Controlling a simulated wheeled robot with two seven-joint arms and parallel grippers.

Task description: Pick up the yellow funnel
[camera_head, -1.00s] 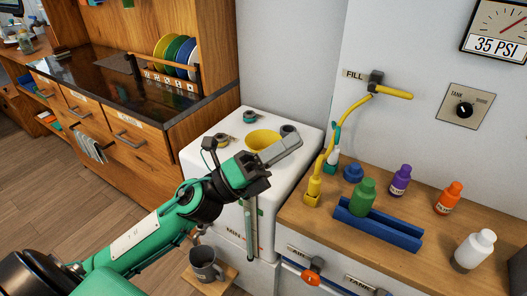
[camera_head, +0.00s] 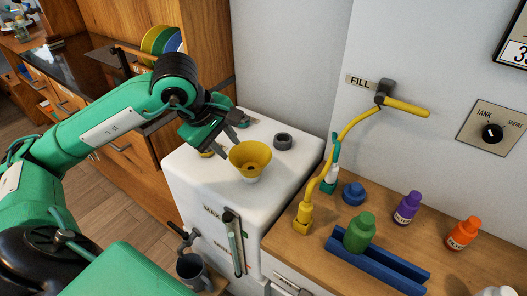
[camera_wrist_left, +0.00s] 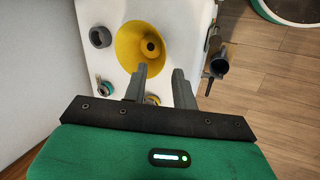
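The yellow funnel (camera_head: 250,158) stands wide end up on top of the white tank (camera_head: 187,180). In the left wrist view the funnel (camera_wrist_left: 142,46) lies just beyond the fingertips, with its dark hole facing the camera. My left gripper (camera_head: 232,128) is above and just behind the funnel's rim, pointing toward it. In the left wrist view the left gripper's two fingers (camera_wrist_left: 160,72) are apart with nothing between them. Whether a finger touches the rim, I cannot tell. My right gripper is not in view.
A dark ring (camera_head: 283,141) sits right of the funnel on the tank. A grey mug (camera_head: 193,270) is below the tank's front. The wooden counter (camera_head: 405,240) at right holds a yellow fill hose (camera_head: 318,180), a green bottle (camera_head: 359,231) in a blue rack and other bottles.

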